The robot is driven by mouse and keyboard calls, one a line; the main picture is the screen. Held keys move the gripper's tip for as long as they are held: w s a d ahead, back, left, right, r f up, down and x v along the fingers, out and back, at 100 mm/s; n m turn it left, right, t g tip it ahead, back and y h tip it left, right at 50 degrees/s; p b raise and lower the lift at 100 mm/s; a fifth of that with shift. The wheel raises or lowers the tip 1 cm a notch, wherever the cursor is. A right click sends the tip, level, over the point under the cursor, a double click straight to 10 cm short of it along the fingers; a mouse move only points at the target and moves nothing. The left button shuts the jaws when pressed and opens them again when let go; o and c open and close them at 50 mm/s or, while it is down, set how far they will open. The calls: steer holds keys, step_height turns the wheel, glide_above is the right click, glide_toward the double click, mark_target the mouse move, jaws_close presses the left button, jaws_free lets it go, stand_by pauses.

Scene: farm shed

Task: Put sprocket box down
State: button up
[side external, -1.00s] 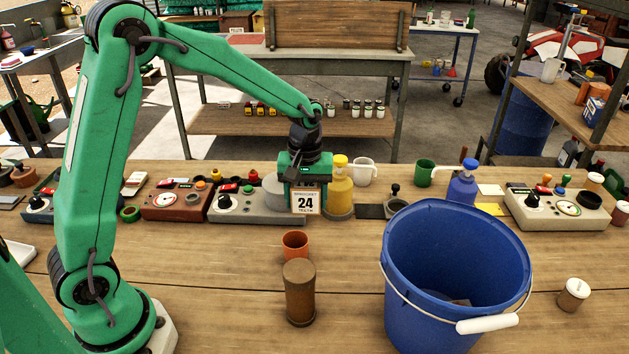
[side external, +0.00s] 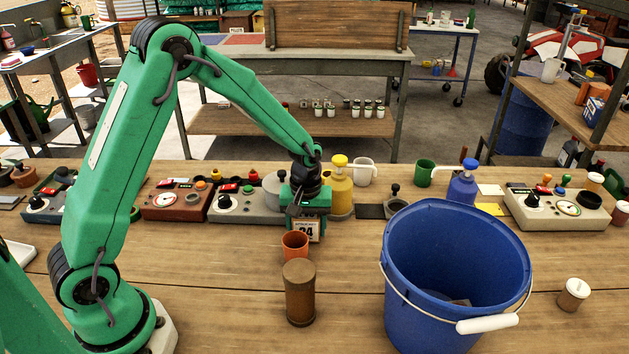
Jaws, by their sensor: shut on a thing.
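The sprocket box (side external: 309,230) is a small white box with a tan band and a dark number 24 on its front. My green gripper (side external: 306,212) is shut on it from above, and the jaws cover its upper part. The box is upright, low over the wooden bench. An orange-brown cup in front hides its lower left corner. I cannot tell whether its bottom touches the bench.
The orange-brown cup (side external: 295,246) and a brown cylinder (side external: 299,293) stand just in front. A large blue bucket (side external: 455,270) stands to the right. Control boxes (side external: 245,204) and a yellow pump bottle (side external: 340,186) line the back. Bare bench (side external: 220,270) lies left of the cup.

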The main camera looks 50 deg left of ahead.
steer(key=shift+f, duration=0.25)
steer(key=shift+f, duration=0.15)
steer(key=o, duration=1.1)
steer(key=shift+c, duration=0.2)
step_height(320, 180, up, 12)
steer(key=shift+f, duration=0.1)
steer(key=shift+r, duration=0.25)
steer(key=shift+r, duration=0.1)
